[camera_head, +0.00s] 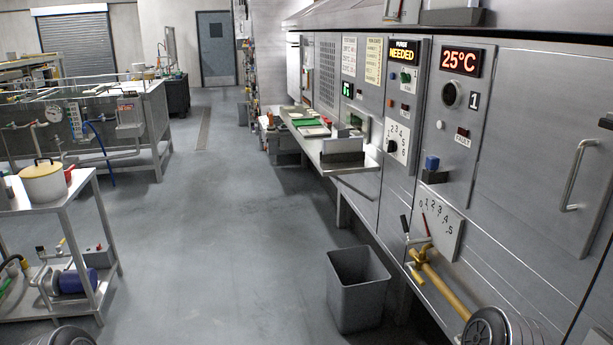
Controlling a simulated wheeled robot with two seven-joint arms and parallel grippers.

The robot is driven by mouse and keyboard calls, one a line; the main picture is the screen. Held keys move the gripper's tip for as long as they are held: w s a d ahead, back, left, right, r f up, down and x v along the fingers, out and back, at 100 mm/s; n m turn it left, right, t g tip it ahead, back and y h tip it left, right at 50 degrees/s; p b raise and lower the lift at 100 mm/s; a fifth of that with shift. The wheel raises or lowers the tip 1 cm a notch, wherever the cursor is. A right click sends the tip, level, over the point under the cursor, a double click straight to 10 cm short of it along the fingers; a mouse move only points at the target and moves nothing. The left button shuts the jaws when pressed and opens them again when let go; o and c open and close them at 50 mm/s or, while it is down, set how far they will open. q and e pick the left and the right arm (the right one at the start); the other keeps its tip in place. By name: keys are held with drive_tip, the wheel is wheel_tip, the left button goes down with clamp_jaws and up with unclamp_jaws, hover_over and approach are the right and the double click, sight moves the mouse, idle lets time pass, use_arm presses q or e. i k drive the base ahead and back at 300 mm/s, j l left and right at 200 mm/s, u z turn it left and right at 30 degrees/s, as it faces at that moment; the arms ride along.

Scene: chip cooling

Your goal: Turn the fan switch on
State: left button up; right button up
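No switch in view carries a readable fan label, so I cannot tell which one is the fan switch. On the right panel, a blue block-shaped control (432,162) sits on a dark base, below a round dark-centred fitting (452,95) and a red 25°C display (461,61). To its left, a black rotary knob (391,146) sits on a white numbered dial plate, below a green knob (405,77) and a lit "PURGE NEEDED" display (403,51).
A grey bin (357,290) stands on the floor in front of the panels. A cart (72,202) with a pot (43,182) is at left. The middle floor is clear.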

sight(405, 78)
drive_tip(key=i+j+z, duration=0.1)
drive_tip(key=i+z, duration=0.15)
drive_tip(key=i, duration=0.25)
drive_tip(key=i+j+z, duration=0.25)
drive_tip(key=i, duration=0.25)
drive_tip(key=i+j+z, duration=0.25)
drive_tip(key=i, duration=0.25)
drive_tip(key=i+j+z, duration=0.25)
drive_tip(key=i, duration=0.2)
drive_tip(key=i+j+z, duration=0.8)
drive_tip(key=j+z, duration=0.15)
drive_tip(key=j, duration=0.25)
